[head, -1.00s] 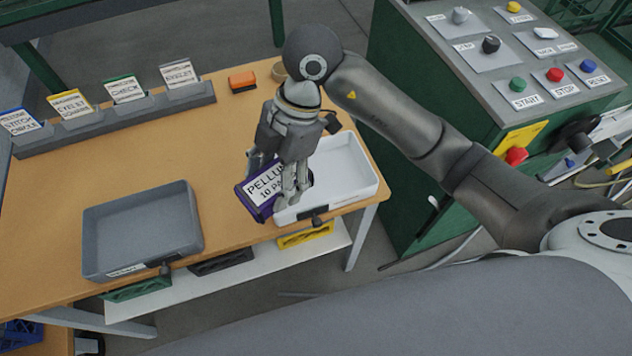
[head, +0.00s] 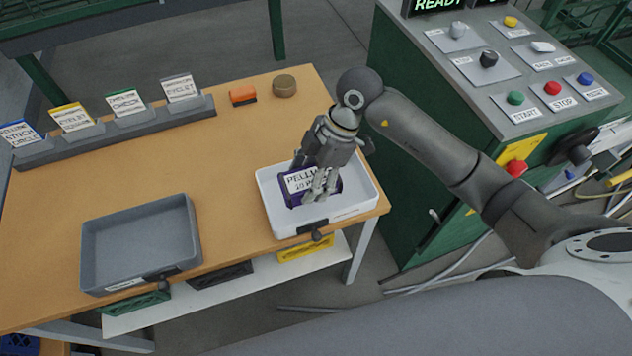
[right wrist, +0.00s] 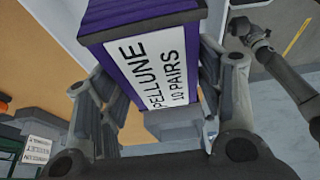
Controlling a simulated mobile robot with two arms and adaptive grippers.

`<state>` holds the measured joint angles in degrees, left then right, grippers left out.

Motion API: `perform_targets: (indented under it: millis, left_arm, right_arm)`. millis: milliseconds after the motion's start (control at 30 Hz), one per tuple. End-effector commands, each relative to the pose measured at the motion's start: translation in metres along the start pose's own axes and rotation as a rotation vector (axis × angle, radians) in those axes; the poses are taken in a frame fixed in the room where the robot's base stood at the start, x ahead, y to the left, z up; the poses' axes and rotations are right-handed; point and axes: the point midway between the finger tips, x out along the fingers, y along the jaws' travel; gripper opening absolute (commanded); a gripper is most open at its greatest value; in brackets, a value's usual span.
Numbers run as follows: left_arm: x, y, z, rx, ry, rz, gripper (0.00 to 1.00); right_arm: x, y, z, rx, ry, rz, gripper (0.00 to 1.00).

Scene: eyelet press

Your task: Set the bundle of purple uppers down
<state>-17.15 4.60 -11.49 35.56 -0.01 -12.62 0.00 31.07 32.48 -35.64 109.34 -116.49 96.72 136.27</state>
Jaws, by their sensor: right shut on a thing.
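The bundle of purple uppers (head: 296,184), with a white "PELLUNE 10 PAIRS" label, is in my right gripper (head: 318,190). In the head view it appears within the rim of the white tray (head: 352,206) at the table's right front; whether it touches the tray floor I cannot tell. In the right wrist view the bundle (right wrist: 128,42) sits between both fingers of the right gripper (right wrist: 150,95), which is shut on it.
A grey tray (head: 190,240) stands empty on the table (head: 230,150) to the left. A card rack (head: 110,132), an orange block (head: 243,95) and a round brown tin (head: 284,86) are at the back. A green control cabinet (head: 430,120) stands right of the table.

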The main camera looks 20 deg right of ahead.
Motion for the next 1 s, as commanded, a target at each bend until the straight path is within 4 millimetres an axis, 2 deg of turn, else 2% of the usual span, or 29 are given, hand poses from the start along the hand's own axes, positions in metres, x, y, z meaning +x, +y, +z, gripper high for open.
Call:
perform_targets:
  millis: [67, 367, 533, 733, 767, 900, 1000]
  left_arm:
    - [-0.001, 0.0, 0.0, 0.0, 0.0, 0.0, 0.0]
    - [-0.001, 0.0, 0.0, 0.0, 0.0, 0.0, 0.0]
    - [-0.007, 0.0, 0.0, 0.0, -0.001, 0.0, 0.0]
    - [-0.006, 0.0, 0.0, 0.0, -0.001, 0.0, 0.0]
    - [-0.006, 0.0, 0.0, 0.0, -0.001, 0.0, 0.0]
    - [-0.006, 0.0, 0.0, -0.001, -0.001, 0.0, 0.0]
    - [-0.006, 0.0, 0.0, -0.001, -0.001, 0.0, 0.0]
  right_arm:
    - [0.005, 0.004, 0.009, 0.001, 0.0, 0.001, 0.27]
    - [0.018, 0.014, 0.028, 0.001, 0.0, 0.001, 0.27]
    - [0.041, 0.012, 0.036, 0.0, 0.001, -0.001, 0.27]
    - [0.045, 0.013, 0.037, -0.003, 0.001, 0.003, 0.27]
    - [0.045, 0.013, 0.038, -0.002, 0.0, 0.001, 0.63]
    - [0.045, 0.013, 0.038, -0.002, 0.0, 0.001, 0.81]
    - [0.045, 0.013, 0.037, -0.002, 0.0, 0.001, 0.83]
